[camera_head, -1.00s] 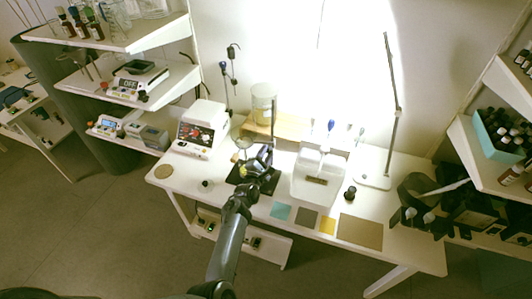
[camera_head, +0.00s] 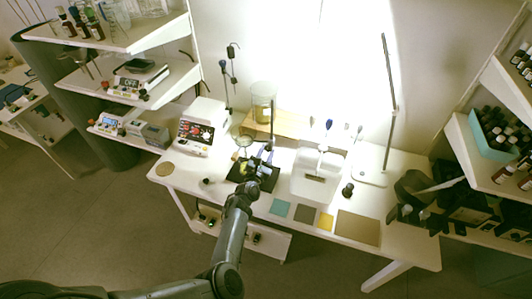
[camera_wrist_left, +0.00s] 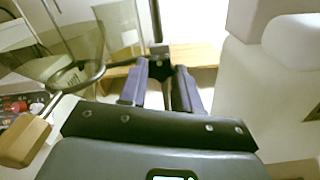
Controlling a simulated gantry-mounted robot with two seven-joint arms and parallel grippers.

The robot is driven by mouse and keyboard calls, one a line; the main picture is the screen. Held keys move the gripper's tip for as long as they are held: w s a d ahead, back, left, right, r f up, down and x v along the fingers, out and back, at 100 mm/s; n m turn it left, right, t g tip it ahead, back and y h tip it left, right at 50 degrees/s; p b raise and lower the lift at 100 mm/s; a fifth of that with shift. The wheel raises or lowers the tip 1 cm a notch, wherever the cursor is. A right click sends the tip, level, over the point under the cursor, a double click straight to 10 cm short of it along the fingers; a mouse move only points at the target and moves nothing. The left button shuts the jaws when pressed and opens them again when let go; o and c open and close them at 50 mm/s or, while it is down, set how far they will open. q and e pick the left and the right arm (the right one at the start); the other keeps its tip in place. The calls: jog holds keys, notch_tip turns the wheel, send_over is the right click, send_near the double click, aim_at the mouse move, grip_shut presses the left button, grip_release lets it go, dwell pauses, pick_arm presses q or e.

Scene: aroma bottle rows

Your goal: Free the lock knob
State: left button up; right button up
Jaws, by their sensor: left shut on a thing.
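My left gripper (camera_head: 263,163) is over the dark stand base (camera_head: 240,177) on the white table. In the left wrist view its two fingers (camera_wrist_left: 160,68) are close together, shut on a small black knob (camera_wrist_left: 159,50) at the dark upright rod (camera_wrist_left: 156,18). The rod also shows in the head view (camera_head: 272,118). The fingers mostly cover the knob, so I cannot tell how far it is turned. A ring (camera_wrist_left: 82,76) with clear glassware stands left of the fingers. My right gripper is not in view.
A white control box (camera_head: 197,132) stands left of the stand, and a white box-shaped vessel (camera_head: 316,178) stands close on the right. A tall glass jar (camera_head: 263,98) is behind on a wooden board (camera_head: 292,124). Coloured squares, including yellow (camera_head: 326,221), lie at the front edge.

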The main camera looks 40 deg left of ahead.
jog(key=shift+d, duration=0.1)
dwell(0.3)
pick_arm(q)
jog(key=o, duration=1.1)
jog(key=shift+c, duration=0.2)
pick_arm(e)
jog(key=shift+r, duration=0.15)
